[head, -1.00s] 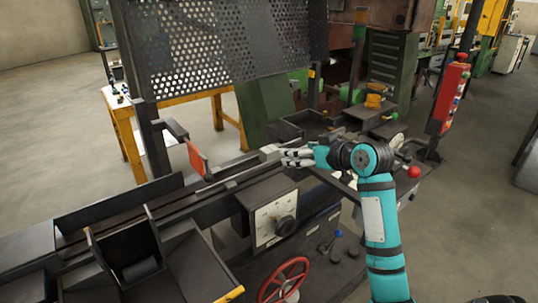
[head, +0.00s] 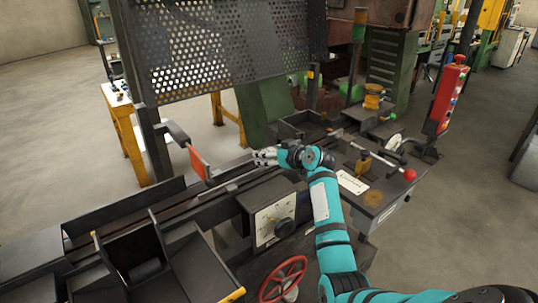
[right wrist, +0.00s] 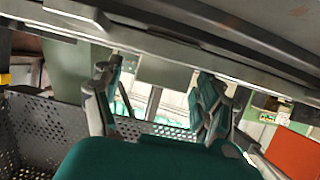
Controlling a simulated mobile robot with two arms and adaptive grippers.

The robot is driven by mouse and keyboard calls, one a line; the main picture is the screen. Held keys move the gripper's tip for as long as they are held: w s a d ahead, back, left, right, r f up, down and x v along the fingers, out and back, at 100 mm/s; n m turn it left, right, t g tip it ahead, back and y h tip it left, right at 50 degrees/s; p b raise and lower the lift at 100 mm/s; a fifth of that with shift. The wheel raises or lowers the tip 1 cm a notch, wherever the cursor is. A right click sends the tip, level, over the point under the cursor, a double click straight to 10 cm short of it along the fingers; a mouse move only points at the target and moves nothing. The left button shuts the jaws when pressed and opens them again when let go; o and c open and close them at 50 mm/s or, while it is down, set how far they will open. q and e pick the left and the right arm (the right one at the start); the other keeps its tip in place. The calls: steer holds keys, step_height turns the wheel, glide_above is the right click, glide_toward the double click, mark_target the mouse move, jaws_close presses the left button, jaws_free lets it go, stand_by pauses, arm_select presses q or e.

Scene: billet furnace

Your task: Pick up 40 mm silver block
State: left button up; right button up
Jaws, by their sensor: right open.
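In the right wrist view, a plain grey block (right wrist: 165,72), which looks like the silver block, sits against the dark rail between the spread fingers of my right gripper (right wrist: 155,95). The fingers stand on both sides of it, and I see no clear contact. In the head view my right gripper (head: 265,157) is over the machine's rail, and its fingers largely hide the block. The right gripper is open. My left gripper is not in view.
The long dark rail (head: 105,212) runs left across the machine. An orange-red plate (head: 199,162) stands close left of my right gripper. A perforated guard (head: 225,50) hangs behind. A dial box (head: 268,215) and red handwheel (head: 284,280) are in front. A red-knobbed lever (head: 409,175) is at right.

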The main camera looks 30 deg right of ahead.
steer(key=shift+w+f, duration=0.25)
steer(key=shift+w, duration=0.25)
steer(key=c, duration=1.3)
steer(key=shift+c, duration=0.8)
steer(key=shift+r, duration=0.15)
